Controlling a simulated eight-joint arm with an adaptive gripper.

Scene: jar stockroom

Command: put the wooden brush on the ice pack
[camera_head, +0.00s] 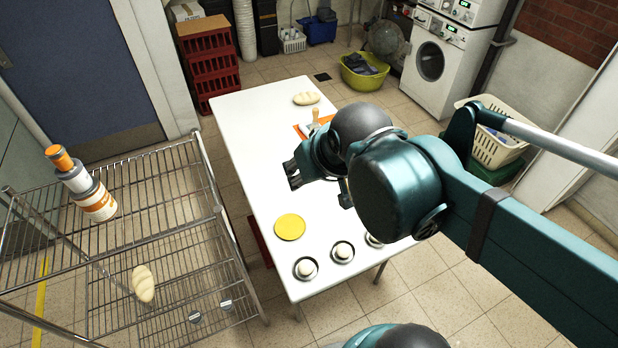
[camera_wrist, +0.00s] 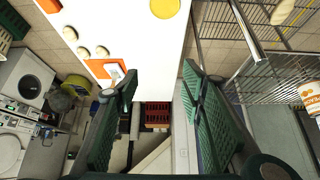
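My gripper (camera_head: 318,186) is open and empty above the middle of the white table (camera_head: 250,130); its two green fingers stand wide apart in the wrist view (camera_wrist: 160,80). A flat orange thing (camera_head: 300,130) lies on the far part of the table, partly hidden by my arm. A small pale, tan-handled thing (camera_head: 315,117) is at it, perhaps the brush; I cannot tell for sure. In the wrist view the orange thing (camera_wrist: 98,67) has the pale thing (camera_wrist: 114,70) on it, beside a finger. I cannot clearly identify the ice pack.
A loaf (camera_head: 306,98) lies at the table's far end. A yellow disc (camera_head: 290,227) and dark-rimmed round items, one at the corner (camera_head: 306,268), are at the near end. A wire rack (camera_head: 165,220) with a white-orange container (camera_head: 95,200) stands left. The table's left middle is clear.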

